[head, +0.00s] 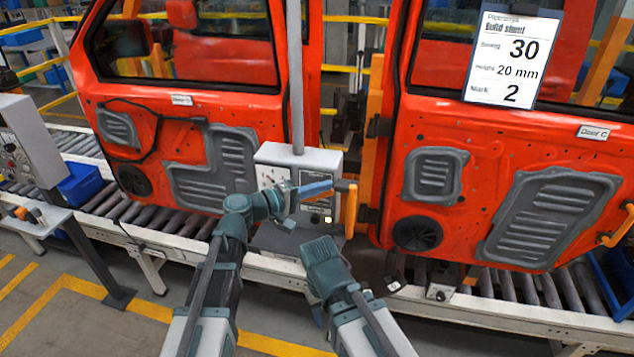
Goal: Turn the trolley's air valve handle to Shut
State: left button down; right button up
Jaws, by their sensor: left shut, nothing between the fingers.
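A grey control box (277,154) with a round dial and a dark lower panel stands on a post between the two red doors. A blue lever (315,189), which looks like the valve handle, lies nearly level across its front and points right. My left gripper (290,192) is shut and empty at the lever's left end, in front of the box. I cannot tell whether it touches the lever. The valve's markings are too small to read. My right forearm and wrist show low in the middle, but its fingers are hidden.
An orange upright handle (350,208) stands close to the lever's right end. The left red door (200,135) and right red door (480,160) stand over the roller conveyor (195,230). A build sheet (513,55) hangs on the right door. A grey panel stand (30,140) is at left.

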pick_arm(q)
jog(key=shift+s+d+f+m+y+p, duration=0.1)
jog(key=shift+d+m+y+p, duration=0.15)
jog(key=shift+m+y+p, duration=0.2)
jog(key=shift+d+f+y, duration=0.1)
jog(key=shift+f+y, duration=0.05)
jog(key=shift+y, duration=0.1)
dwell(1.7)
